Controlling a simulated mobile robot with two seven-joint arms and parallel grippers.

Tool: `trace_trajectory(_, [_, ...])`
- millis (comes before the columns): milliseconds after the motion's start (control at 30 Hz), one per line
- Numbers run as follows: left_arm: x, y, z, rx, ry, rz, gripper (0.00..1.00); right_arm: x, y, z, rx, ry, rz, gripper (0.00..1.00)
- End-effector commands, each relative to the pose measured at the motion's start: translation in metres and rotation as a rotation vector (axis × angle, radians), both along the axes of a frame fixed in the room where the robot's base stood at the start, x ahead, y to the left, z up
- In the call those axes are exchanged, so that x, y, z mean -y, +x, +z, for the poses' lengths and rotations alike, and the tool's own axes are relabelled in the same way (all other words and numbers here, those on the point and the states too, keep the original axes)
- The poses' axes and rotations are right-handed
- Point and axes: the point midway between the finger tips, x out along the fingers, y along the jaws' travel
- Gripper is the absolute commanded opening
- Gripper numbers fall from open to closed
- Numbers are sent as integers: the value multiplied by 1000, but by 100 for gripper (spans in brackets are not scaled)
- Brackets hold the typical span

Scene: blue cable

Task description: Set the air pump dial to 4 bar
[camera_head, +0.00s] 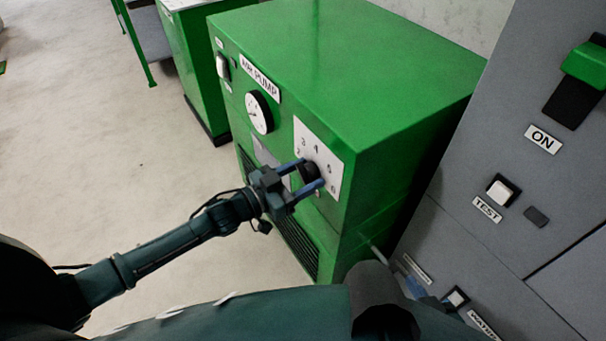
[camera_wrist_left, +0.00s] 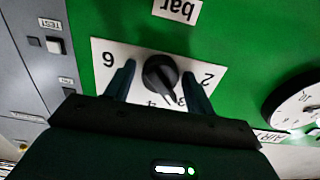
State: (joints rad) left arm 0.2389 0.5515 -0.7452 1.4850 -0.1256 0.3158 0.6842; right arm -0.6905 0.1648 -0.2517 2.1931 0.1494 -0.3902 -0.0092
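The air pump dial is a black knob (camera_head: 309,172) on a white plate (camera_head: 335,166) with printed numbers, on the front of the green air pump (camera_head: 345,75). My left gripper (camera_head: 305,177) is at the dial, one finger on each side of the knob. In the left wrist view the knob (camera_wrist_left: 159,73) sits between the open fingers of the left gripper (camera_wrist_left: 158,84), with small gaps. There the plate appears upside down, and the knob's pointer seems to lie between 3 and 4; the exact setting is unclear. My right arm crosses the bottom; its gripper is mostly hidden.
A round pressure gauge (camera_head: 259,112) and a white switch (camera_head: 222,66) are on the pump front. A grey cabinet (camera_head: 500,120) with a TEST button (camera_head: 501,191) stands close at the right. The floor (camera_head: 75,140) at the left is free.

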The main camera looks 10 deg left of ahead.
Motion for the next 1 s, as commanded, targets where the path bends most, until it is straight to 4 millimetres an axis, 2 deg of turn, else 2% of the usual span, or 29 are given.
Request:
trace_trajectory(67, [0,0,0,0,0,0,48,0,0,0,0,0,0,36])
trace_trajectory(433, [0,0,0,0,0,0,18,0,0,0,1,0,-1,36])
trace_trajectory(767, [0,0,0,32,31,0,16,0,0,1,1,1,-2,36])
trace_trajectory(1000, [0,0,1,136,134,1,16,0,0,2,-3,1,-1,36])
